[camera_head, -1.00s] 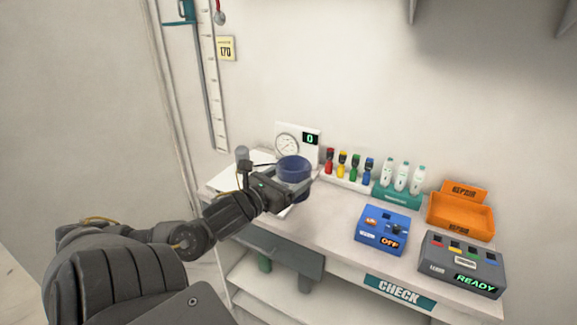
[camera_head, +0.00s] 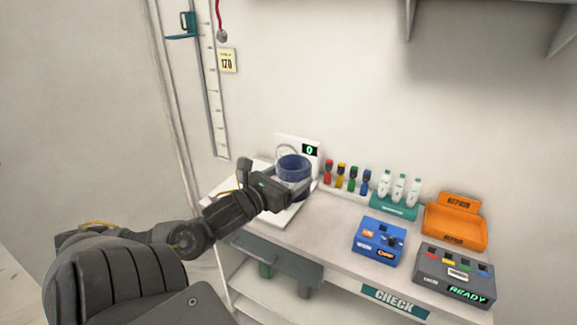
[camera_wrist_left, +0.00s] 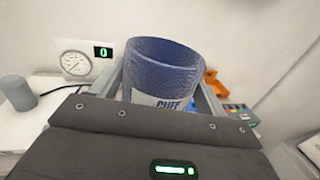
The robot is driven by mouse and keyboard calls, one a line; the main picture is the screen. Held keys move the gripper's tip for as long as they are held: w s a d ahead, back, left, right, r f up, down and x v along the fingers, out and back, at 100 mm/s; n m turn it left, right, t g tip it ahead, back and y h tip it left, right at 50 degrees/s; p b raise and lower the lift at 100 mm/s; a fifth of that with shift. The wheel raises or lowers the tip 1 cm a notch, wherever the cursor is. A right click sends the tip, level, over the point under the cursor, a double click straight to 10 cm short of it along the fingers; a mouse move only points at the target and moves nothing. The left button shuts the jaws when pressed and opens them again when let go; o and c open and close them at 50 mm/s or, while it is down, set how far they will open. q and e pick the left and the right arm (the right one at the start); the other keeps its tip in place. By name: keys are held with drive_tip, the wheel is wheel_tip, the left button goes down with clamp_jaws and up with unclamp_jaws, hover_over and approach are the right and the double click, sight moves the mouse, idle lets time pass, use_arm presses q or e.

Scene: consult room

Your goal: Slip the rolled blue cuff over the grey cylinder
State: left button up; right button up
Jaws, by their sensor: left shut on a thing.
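The rolled blue cuff (camera_head: 293,165) is an upright open ring. It is in my left gripper (camera_head: 291,184), which is shut on it. The left wrist view shows the cuff (camera_wrist_left: 165,72) between the two fingers, with a white label reading CUFF. The grey cylinder (camera_wrist_left: 18,93) stands at the far left of the left wrist view, apart from the cuff. In the head view I cannot make it out; the dark part of my left gripper seems to cover it. My right gripper is not in view.
A dial gauge with a green 0 display (camera_head: 310,150) stands behind the cuff. Coloured bottles (camera_head: 341,175), white bottles (camera_head: 399,188), a blue OFF box (camera_head: 379,240), an orange REPAIR bin (camera_head: 455,225) and a grey READY box (camera_head: 454,272) line the counter (camera_head: 325,228) to the right.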

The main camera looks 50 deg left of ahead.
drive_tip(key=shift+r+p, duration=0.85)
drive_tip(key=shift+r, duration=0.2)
